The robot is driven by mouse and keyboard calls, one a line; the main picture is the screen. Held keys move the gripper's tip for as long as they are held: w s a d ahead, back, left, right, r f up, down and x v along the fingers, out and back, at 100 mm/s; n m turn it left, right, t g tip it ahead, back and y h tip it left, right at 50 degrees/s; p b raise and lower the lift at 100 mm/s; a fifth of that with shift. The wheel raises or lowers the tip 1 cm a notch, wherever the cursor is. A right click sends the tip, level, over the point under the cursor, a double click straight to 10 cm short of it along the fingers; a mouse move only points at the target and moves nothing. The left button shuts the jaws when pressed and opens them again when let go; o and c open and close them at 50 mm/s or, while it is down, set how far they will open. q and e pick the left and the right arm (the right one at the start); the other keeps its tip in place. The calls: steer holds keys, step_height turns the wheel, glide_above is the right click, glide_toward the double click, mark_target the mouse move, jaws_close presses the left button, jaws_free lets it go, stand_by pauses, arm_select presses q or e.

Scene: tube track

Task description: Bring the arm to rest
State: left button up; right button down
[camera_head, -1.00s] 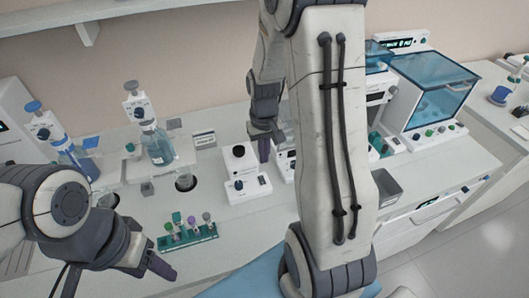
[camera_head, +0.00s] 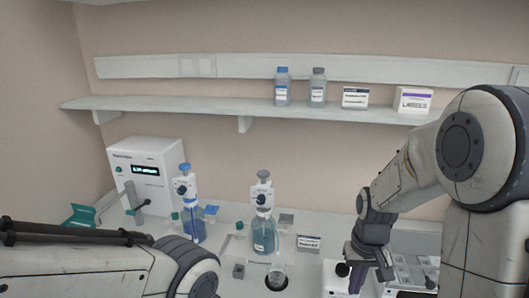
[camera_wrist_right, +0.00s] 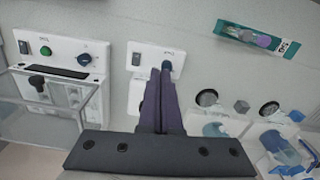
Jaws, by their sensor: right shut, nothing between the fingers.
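My right gripper (camera_head: 370,272) hangs over the bench at the lower right of the head view, its fingers pointing down. It is shut and empty. In the right wrist view its dark fingers (camera_wrist_right: 161,85) lie together, in front of a small white device (camera_wrist_right: 140,62) with a blue knob. I cannot tell whether the fingertips touch the device. My left arm crosses the lower left of the head view, and its gripper is out of the picture.
Dispenser bottles (camera_head: 264,232) and (camera_head: 194,225) stand on the bench, left of my right gripper. A white instrument (camera_head: 147,170) stands at the back left. A wall shelf (camera_head: 180,107) holds bottles and boxes. A teal tube rack (camera_wrist_right: 235,32) shows in the right wrist view.

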steer(key=s+a+r+n+b, duration=0.2)
steer(key=s+a+n, duration=0.6)
steer(key=s+a, duration=1)
steer(key=shift+a+n+y+b, duration=0.35)
steer(key=shift+a+b, duration=0.2)
steer(key=shift+b, duration=0.45)
